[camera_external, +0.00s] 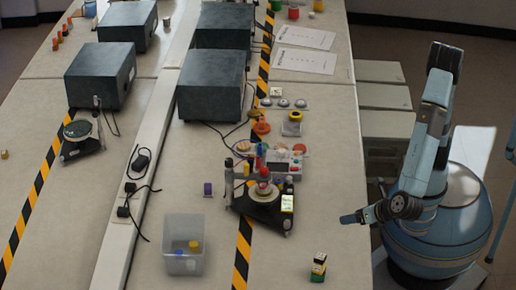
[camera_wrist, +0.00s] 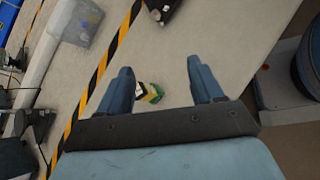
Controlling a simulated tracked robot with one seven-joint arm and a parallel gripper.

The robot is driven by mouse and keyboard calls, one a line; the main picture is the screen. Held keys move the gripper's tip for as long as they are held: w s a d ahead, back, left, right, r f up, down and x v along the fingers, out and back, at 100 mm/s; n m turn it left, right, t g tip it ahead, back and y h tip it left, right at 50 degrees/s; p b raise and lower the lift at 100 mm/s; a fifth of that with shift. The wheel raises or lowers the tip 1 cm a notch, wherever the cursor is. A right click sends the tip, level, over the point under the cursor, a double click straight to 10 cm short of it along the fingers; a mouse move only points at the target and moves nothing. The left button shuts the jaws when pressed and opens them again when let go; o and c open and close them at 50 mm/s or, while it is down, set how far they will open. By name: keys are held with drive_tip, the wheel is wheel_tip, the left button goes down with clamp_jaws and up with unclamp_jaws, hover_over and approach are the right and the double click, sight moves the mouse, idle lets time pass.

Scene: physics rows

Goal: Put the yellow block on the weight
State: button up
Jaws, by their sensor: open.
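A small stack (camera_external: 318,267) stands on the bench near its right edge, with white and dark on top, yellow in the middle and green below. It also shows in the wrist view (camera_wrist: 151,93), between and below my finger tips. I cannot tell whether its yellow part is a separate block. My gripper (camera_external: 352,217) is open and empty, above the bench edge and apart from the stack; its two fingers show in the wrist view (camera_wrist: 160,70). Round grey discs (camera_external: 283,103) farther back look like weights; which one is meant is unclear.
A clear bin (camera_external: 183,262) with yellow and blue items stands at the front left. A dark device (camera_external: 265,205) with a red-topped part is mid-bench, by the striped tape. Grey boxes (camera_external: 212,85) stand farther back. Bench around the stack is clear.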

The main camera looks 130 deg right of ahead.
drive_tip(key=s+d+r+m+t+y, duration=0.1)
drive_tip(key=s+r+m+y, duration=0.4)
drive_tip(key=s, duration=0.8)
drive_tip(key=s+d+r+m+t+y, duration=0.2)
drive_tip(key=s+d+r+m+y, duration=0.2)
drive_tip(key=s+r+m, duration=0.5)
drive_tip(key=shift+s+r+m+t+y, duration=0.4)
drive_tip(key=shift+s+m, duration=0.7)
drive_tip(key=shift+s, duration=1.1)
drive_tip(key=shift+f, duration=0.1)
